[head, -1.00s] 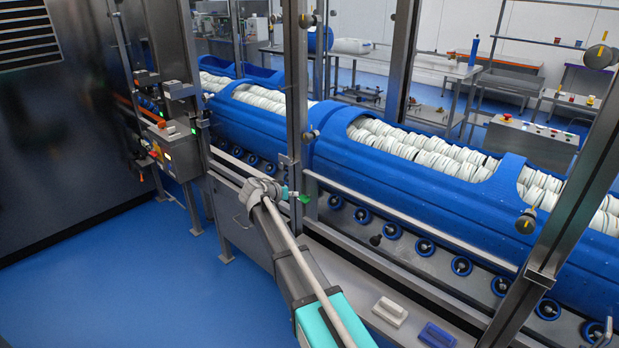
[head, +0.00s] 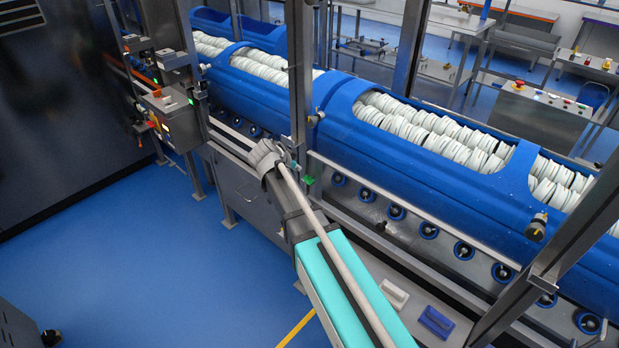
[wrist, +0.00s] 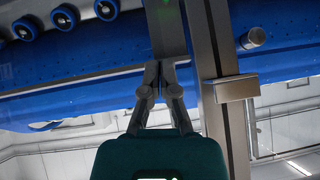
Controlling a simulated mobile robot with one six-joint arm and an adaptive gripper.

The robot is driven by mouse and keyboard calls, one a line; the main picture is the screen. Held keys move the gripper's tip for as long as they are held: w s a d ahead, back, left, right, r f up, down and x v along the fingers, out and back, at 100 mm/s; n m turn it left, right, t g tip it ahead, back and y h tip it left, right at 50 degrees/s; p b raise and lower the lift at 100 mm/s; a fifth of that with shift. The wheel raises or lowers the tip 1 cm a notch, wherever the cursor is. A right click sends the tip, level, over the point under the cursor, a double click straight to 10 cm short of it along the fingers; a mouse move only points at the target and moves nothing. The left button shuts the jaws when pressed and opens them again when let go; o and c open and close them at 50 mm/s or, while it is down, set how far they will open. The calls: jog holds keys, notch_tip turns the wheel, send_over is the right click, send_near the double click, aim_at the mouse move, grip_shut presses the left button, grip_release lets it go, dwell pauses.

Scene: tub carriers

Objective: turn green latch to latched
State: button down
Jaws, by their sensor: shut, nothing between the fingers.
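The green latch (head: 308,181) is a small green piece on the metal upright of the frame in front of the blue tub carrier (head: 405,172). Part of it is hard to make out, and I cannot tell its exact angle. My gripper (head: 292,163) is just left of and slightly above the latch in the head view, close to the upright. In the wrist view my gripper (wrist: 165,66) has its fingers together and empty, against the background of a metal post. A faint green patch shows at the top edge there. I cannot tell whether the fingers touch the latch.
A metal post with a bracket (wrist: 237,88) stands close to the right of my fingers in the wrist view. A white block (head: 394,294) and a blue block (head: 436,322) lie on the ledge below the rollers. A control box (head: 172,118) stands left. Blue floor is open at left.

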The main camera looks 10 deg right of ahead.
jog(key=shift+w+d+f, duration=0.1)
jog(key=shift+d, duration=0.1)
jog(key=b, duration=0.8)
send_over(313, 181)
jog(key=s+a, duration=0.1)
jog(key=s, duration=0.1)
jog(key=f, duration=0.7)
jog(key=shift+w+a+f, duration=0.15)
jog(key=shift+w+a, duration=0.05)
jog(key=shift+w+a+f+b, duration=0.1)
jog(key=shift+a+f+b, duration=0.1)
jog(key=shift+f+b, duration=1.45)
jog(key=shift+f, duration=0.1)
jog(key=shift+a, duration=0.25)
jog(key=shift+d, duration=0.25)
jog(key=shift+d, duration=0.1)
